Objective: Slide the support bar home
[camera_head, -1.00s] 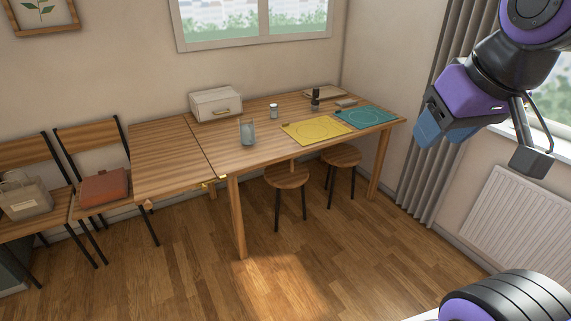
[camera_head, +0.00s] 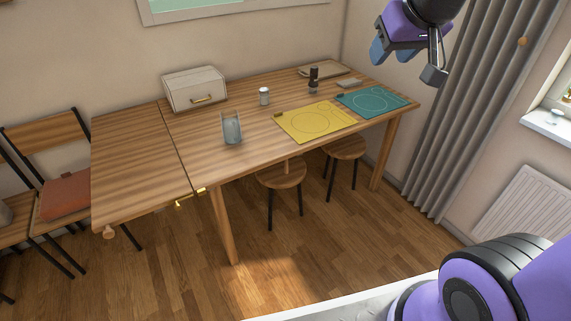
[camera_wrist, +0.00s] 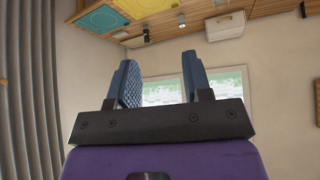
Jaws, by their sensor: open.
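The wooden table (camera_head: 225,170) has a leaf (camera_head: 130,155) at its left, raised level with the top. A round wooden knob (camera_head: 109,232) shows under the leaf's front left corner; it may be the end of the support bar, whose length is hidden under the leaf. Brass fittings (camera_head: 190,198) sit at the front of the seam between leaf and top. My gripper (camera_head: 396,52) is high at the upper right, far from the knob. In the wrist view my gripper (camera_wrist: 161,65) is open, with nothing between its blue fingers.
On the table are a white box (camera_head: 195,90), a grey-blue holder (camera_head: 232,128), a white-lidded jar (camera_head: 264,96), a dark grinder (camera_head: 313,80), a yellow mat (camera_head: 315,121) and a teal mat (camera_head: 372,101). Stools (camera_head: 281,178) stand beneath. Chairs stand left. The front floor is clear.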

